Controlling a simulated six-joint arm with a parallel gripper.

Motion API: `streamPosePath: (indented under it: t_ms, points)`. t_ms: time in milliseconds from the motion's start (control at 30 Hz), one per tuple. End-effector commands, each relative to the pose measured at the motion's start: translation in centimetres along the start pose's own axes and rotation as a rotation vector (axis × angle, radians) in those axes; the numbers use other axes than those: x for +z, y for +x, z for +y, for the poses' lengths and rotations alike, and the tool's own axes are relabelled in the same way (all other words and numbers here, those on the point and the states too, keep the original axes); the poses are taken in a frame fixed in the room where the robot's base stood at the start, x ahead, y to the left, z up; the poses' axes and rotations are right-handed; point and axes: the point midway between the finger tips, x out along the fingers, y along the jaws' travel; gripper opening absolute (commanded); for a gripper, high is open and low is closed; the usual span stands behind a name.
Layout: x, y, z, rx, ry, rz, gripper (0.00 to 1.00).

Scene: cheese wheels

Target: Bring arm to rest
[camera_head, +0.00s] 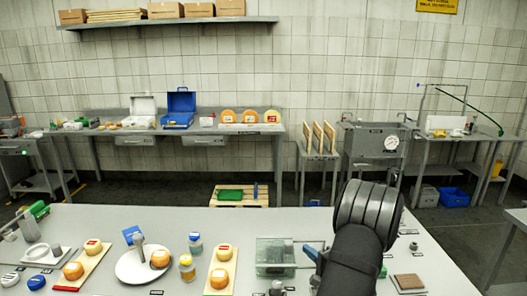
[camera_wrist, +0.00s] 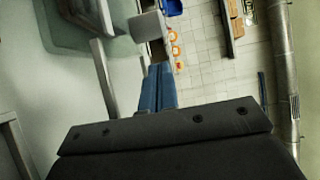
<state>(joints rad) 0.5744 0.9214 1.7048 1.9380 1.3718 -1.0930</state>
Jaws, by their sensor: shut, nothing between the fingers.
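My gripper (camera_wrist: 158,85) shows in the wrist view as two blue fingers lying together, shut and empty. It points out over the room, tilted, with nothing in its grasp. In the head view my dark arm rises at the right of centre over the front table (camera_head: 440,270), and most of the gripper is hidden there. Orange cheese wheels stand on the table at the left, one on a round white plate (camera_head: 130,268), others on a left board (camera_head: 95,256) and a middle board (camera_head: 231,262). My gripper is apart from all of them.
A greenish clear box (camera_head: 275,254) stands left of my arm. Small jars (camera_head: 187,268) stand by the plate. A brown square block (camera_head: 408,281) lies right of the arm. The table's right part is mostly free. Benches with more cheeses (camera_head: 250,116) line the back wall.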

Motion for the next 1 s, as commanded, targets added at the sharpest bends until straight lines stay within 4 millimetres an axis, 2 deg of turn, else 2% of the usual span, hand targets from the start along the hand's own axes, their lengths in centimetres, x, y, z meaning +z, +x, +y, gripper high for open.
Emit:
streamPosePath:
  t_ms: [100,300,1000]
  points:
    - [1.3,1.0,0.0,0.001,0.001,-0.006,0.00]
    - [2.1,1.8,0.0,0.001,0.001,-0.007,0.00]
    - [2.1,1.8,0.0,0.001,0.000,-0.006,0.00]
